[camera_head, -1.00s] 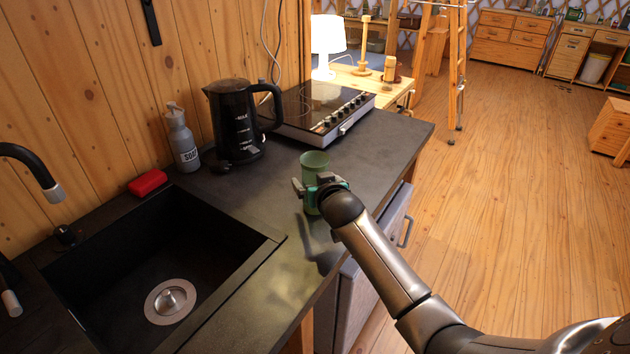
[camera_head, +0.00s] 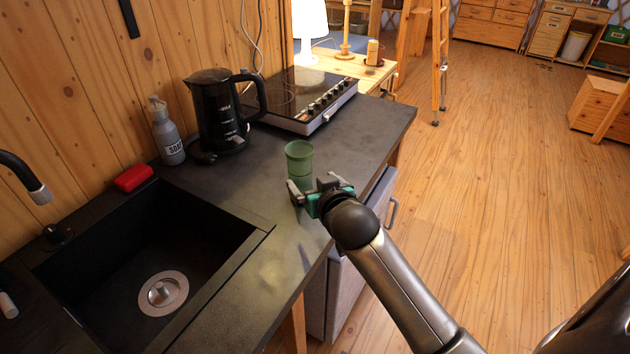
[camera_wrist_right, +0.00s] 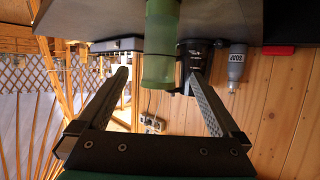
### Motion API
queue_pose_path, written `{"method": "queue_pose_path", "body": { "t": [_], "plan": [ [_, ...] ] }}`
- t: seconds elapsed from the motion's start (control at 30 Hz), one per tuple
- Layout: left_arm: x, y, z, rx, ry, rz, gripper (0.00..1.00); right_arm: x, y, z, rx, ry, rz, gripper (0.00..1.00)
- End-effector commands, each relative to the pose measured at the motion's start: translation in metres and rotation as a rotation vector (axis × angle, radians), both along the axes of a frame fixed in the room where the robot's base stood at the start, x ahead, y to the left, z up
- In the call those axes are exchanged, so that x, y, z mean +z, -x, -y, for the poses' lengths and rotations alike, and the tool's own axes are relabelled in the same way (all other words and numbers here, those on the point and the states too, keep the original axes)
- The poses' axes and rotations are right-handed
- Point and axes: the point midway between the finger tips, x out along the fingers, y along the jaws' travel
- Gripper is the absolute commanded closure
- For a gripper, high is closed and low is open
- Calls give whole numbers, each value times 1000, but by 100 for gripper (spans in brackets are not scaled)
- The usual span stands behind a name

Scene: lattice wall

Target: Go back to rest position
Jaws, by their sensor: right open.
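My right gripper (camera_head: 314,190) is open at the front edge of the dark countertop (camera_head: 345,150). A green cup (camera_head: 299,160) stands upright on the counter just beyond the fingers. In the right wrist view, which is upside down, the two open fingers (camera_wrist_right: 163,95) spread wide and the green cup (camera_wrist_right: 160,45) shows ahead between them. The fingers do not appear to press on the cup. My left gripper is not in view.
A black kettle (camera_head: 219,112), a grey soap bottle (camera_head: 167,132) and a red sponge (camera_head: 133,178) stand along the wooden wall. A cooktop (camera_head: 290,98) lies behind the cup. The sink (camera_head: 115,265) is at left. Open wooden floor (camera_head: 500,160) lies at right.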

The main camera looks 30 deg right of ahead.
Motion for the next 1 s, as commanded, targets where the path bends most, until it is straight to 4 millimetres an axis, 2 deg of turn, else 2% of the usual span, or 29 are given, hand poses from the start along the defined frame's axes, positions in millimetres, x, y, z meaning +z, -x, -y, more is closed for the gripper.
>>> {"method": "queue_pose_path", "body": {
  "t": [0.2, 0.77, 0.87, 0.97, 1.0],
  "plan": [
    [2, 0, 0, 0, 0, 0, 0, 5, 10, -2, -1, 1, 1, 0],
    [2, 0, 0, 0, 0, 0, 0, 2, 13, -3, 1, 0, -9, 0],
    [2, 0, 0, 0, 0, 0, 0, -11, 27, -10, 12, 5, -70, 0],
    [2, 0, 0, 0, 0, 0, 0, -36, 59, -24, 38, 13, -193, 0],
    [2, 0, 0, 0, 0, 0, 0, -47, 77, -32, 54, 16, -255, 0]
  ]
}}
